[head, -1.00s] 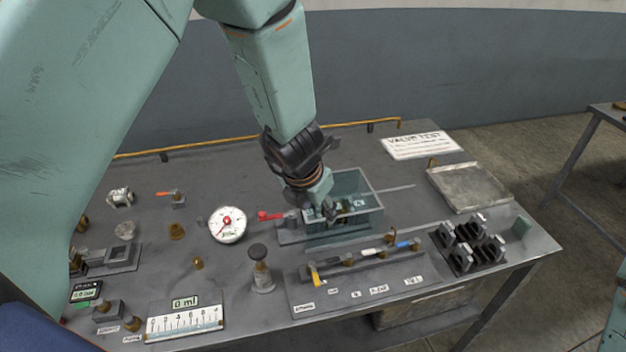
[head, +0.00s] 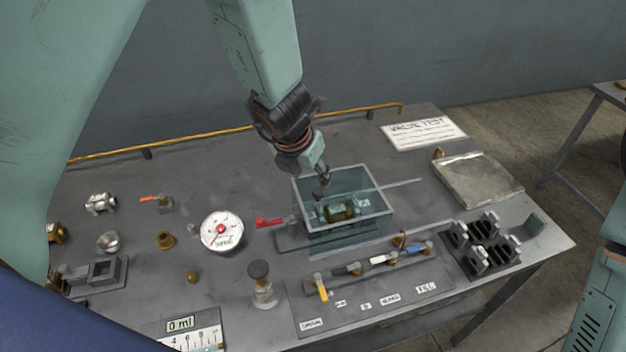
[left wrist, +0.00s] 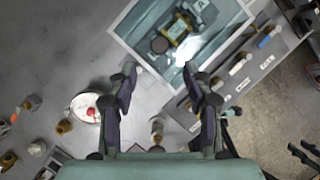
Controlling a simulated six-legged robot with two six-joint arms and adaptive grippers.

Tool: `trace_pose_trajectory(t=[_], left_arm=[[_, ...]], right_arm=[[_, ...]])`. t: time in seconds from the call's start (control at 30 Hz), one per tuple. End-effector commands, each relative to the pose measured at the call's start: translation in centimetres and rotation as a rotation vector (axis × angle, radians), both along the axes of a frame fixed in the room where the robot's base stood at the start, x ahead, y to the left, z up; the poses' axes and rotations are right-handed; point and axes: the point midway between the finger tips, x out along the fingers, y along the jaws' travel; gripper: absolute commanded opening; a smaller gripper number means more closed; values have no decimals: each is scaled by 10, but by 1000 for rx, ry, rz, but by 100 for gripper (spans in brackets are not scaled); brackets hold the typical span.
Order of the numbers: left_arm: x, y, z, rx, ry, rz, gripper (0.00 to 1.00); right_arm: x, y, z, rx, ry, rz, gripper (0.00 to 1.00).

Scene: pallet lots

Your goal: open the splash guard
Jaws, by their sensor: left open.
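The splash guard (head: 374,233) is a clear, blue-tinted box with pale edges on the bench, around a brass valve body (head: 340,212). In the left wrist view, the guard (left wrist: 128,22) is at top centre, with the valve seen within its rim. My left gripper (head: 322,190) is above the guard's back left part in the head view. Its two fingers (left wrist: 160,78) are apart with nothing between them, near the guard's edge in the wrist view. Whether they touch the guard, I cannot tell. Dark finger-like parts, perhaps my right gripper (left wrist: 303,156), show at the wrist view's lower right.
A red-handled lever (head: 268,223) and a dial gauge (head: 222,231) are left of the guard. A panel with several coloured levers (head: 370,290) and a capped post (head: 262,283) are in front. Black holders (head: 483,243) and a metal tray (head: 478,180) are at right.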

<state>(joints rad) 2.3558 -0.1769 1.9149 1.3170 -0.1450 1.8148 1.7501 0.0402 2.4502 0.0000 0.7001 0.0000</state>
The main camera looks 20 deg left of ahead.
Motion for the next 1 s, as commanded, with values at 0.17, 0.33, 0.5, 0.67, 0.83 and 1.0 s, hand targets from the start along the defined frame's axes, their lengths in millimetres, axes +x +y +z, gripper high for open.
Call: trace_pose_trajectory(t=[0.17,0.33,0.5,0.67,0.83,1.0], left_arm=[[-2,-2,-4,0,1,0,50],[4,-6,-26,0,3,-2,50],[13,-8,-51,0,3,0,50],[21,-9,-66,1,1,-1,50],[25,-9,-72,0,0,0,50],[26,-8,-72,0,0,-1,50]], right_arm=[[0,0,-2,0,0,0,35],[0,0,-10,0,0,0,35],[0,0,-17,0,1,0,35],[0,0,-20,0,1,0,35],[0,0,-20,0,0,0,35],[0,0,-20,0,0,0,35]])
